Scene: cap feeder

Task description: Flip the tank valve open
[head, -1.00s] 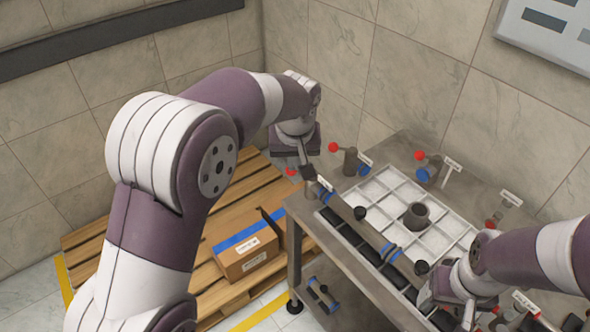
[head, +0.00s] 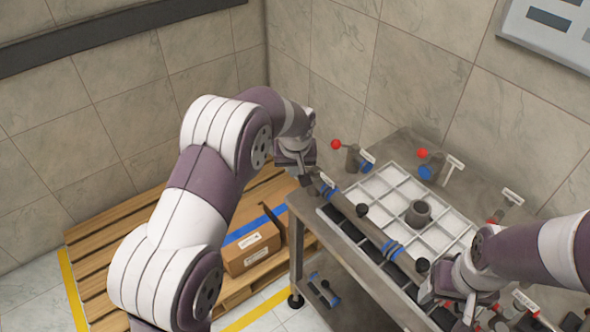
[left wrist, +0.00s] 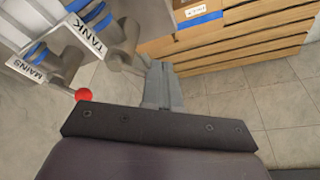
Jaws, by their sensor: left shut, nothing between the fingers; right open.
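The tank valve (head: 318,184) sits at the near left corner of the metal table, and its white TANK label shows in the left wrist view (left wrist: 85,37). Its grey handle (left wrist: 128,62) reaches toward my fingers; its end is hidden. My left gripper (head: 306,182) is shut and empty, right beside that handle; in the left wrist view the fingers (left wrist: 162,82) seem to meet or overlap it, but I cannot tell whether they touch. My right gripper (head: 468,312) is open over the table's near right part, its fingertips hard to make out.
The mains valve with a red ball knob (head: 336,144) stands just behind the tank valve; its knob also shows in the left wrist view (left wrist: 83,94). A pipe (head: 362,218) runs along a white gridded tray (head: 440,238). A cardboard box (head: 248,250) lies on a pallet (head: 130,228).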

